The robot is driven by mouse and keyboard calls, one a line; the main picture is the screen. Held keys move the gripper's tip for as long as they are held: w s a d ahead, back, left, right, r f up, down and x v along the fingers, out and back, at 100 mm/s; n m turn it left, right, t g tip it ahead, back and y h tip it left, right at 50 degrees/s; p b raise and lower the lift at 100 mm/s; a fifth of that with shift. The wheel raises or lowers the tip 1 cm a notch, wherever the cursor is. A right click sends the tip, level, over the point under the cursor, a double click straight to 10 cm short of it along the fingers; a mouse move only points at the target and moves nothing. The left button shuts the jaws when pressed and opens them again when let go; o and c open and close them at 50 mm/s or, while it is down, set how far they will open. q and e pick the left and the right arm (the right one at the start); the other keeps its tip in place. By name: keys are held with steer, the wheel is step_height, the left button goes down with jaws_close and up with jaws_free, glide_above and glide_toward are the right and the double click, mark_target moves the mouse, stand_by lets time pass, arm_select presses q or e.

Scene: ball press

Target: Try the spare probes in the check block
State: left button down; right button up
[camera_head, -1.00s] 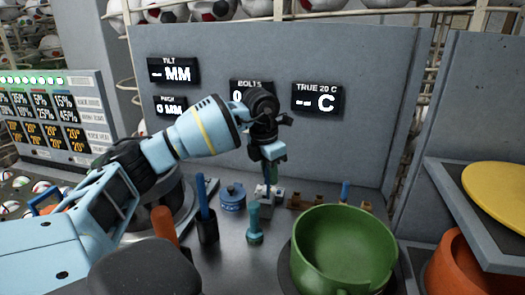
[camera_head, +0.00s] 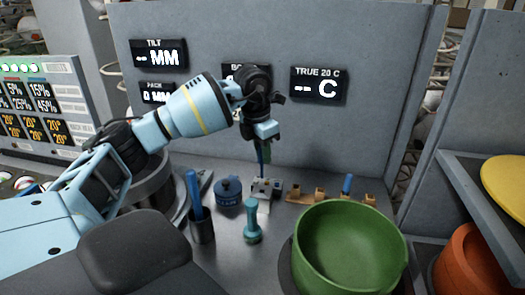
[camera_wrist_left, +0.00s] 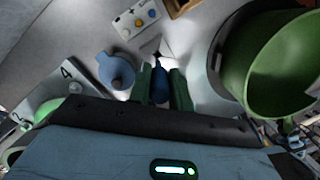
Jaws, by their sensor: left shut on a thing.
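My left gripper (camera_head: 264,150) is shut on a slim blue probe (camera_head: 261,168) and holds it pointing down above the check block (camera_head: 266,187). The probe's tip is close to the block's top; I cannot tell whether they touch. In the left wrist view the blue probe (camera_wrist_left: 160,85) sits between the green fingers (camera_wrist_left: 163,88), and the pale block (camera_wrist_left: 136,19) with yellow and blue spots is beyond it. Another blue probe (camera_head: 194,190) stands in a dark cup (camera_head: 202,228). A further blue-topped piece (camera_head: 347,184) stands in the brown rack (camera_head: 325,196). My right gripper is not in view.
A blue lidded pot (camera_head: 228,191) is left of the block. A teal stand (camera_head: 252,222) is in front of it. A large green bowl (camera_head: 348,250) fills the right front. A grey panel (camera_head: 380,130) with displays rises behind. An orange bowl (camera_head: 465,262) is far right.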

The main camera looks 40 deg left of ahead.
mark_target(262, 177)
arm_select(q)
steer(key=shift+r, duration=0.1)
steer(key=shift+f, duration=2.1)
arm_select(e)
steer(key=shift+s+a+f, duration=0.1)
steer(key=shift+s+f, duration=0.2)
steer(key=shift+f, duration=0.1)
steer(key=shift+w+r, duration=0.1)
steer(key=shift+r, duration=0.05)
arm_select(q)
steer(key=shift+f, duration=0.1)
steer(key=shift+f+b, duration=0.15)
steer(key=shift+b, duration=0.15)
steer(key=shift+f, duration=0.5)
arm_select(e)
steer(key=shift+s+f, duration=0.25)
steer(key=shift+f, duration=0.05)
arm_select(q)
steer(key=shift+f, duration=0.15)
steer(key=shift+f, duration=0.65)
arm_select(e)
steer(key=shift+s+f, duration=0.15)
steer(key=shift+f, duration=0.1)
